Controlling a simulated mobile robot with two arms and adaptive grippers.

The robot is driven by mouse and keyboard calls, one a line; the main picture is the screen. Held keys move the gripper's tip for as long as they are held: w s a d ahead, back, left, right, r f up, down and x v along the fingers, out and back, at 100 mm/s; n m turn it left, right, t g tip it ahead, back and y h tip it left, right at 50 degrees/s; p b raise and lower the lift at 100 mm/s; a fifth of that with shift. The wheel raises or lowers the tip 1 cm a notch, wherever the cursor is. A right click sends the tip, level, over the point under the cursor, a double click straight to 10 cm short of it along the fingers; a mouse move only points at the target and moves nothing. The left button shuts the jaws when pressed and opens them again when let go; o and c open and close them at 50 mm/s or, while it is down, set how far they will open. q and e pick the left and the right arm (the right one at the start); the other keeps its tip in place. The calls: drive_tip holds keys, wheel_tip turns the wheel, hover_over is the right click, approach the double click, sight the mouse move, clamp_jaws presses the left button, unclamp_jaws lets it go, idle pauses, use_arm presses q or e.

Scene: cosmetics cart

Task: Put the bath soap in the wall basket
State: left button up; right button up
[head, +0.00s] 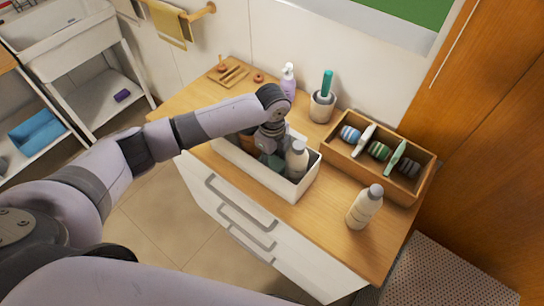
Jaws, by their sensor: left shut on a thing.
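My left gripper (270,148) reaches down into the long white bin (292,191) on the wooden cart top. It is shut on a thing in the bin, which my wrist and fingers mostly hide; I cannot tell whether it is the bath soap. A dark green item (273,162) shows just below the fingers. A pale bottle with a grey cap (297,158) stands in the bin, right of the gripper. I cannot make out the bath soap or the wall basket for certain. My right gripper is not in view.
A lilac pump bottle (288,82) and a cup with a teal-handled brush (322,106) stand behind the bin. A yellow towel (172,25) hangs at the wall.

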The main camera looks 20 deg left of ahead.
sight(272, 161)
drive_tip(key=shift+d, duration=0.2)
use_arm(q)
drive_tip(key=o, duration=0.9)
drive_tip(key=shift+f, duration=0.1)
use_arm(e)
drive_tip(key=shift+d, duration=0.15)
use_arm(q)
wheel_tip(272, 161, up, 12)
drive_tip(key=shift+r+b, duration=0.15)
drive_tip(key=shift+b, duration=0.8)
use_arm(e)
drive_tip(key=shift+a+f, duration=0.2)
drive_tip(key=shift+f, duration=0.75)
